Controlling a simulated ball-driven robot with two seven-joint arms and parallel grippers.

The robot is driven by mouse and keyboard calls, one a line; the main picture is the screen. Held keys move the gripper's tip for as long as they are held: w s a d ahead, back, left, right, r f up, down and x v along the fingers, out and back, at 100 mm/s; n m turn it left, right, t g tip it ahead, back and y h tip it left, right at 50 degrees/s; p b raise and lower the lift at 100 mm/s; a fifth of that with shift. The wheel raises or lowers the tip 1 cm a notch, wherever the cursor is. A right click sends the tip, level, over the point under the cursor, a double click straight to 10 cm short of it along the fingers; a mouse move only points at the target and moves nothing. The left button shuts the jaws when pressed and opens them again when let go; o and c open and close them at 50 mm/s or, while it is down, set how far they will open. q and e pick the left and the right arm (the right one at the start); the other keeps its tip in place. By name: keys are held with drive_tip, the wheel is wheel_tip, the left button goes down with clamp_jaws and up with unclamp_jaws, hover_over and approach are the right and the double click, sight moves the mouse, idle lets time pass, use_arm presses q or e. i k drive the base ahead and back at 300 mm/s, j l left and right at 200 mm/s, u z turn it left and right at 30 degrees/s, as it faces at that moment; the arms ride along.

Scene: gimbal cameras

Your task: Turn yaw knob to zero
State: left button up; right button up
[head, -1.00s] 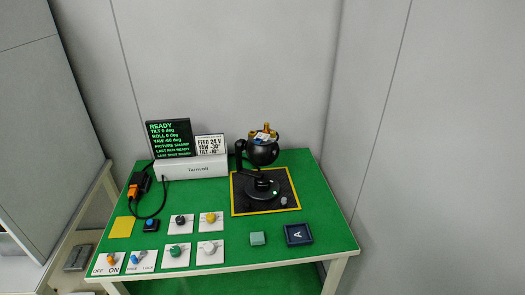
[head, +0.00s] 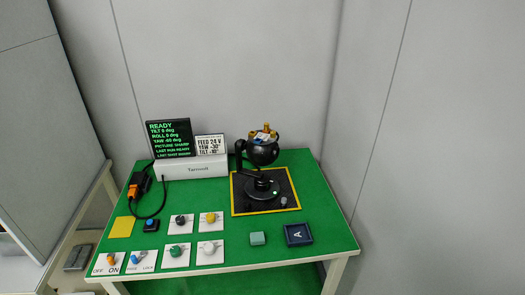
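Several knobs sit on white plates on the green table: a black knob (head: 181,219), a yellow knob (head: 211,217), a green knob (head: 175,251) and a white knob (head: 209,247). Labels on these plates are too small to read, so I cannot tell which is the yaw knob. The dark screen (head: 169,139) shows green text: READY, tilt 0, roll 0, and a yaw line that seems to read -60 deg. A black gimbal (head: 262,184) holding a round black camera head (head: 262,154) stands on a yellow-edged black mat (head: 237,209). Neither gripper is in view.
An OFF/ON switch (head: 109,260), a FREE/LOCK switch (head: 136,257), a blue button (head: 151,224), a teal block (head: 257,238) and a dark tray (head: 286,234) are on the table. The right front is clear.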

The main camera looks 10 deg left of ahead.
sight(175, 251)
drive_tip(key=j+u, duration=0.1)
drive_tip(key=u, duration=0.4)
drive_tip(key=j+u, duration=0.1)
drive_tip(key=u, duration=0.35)
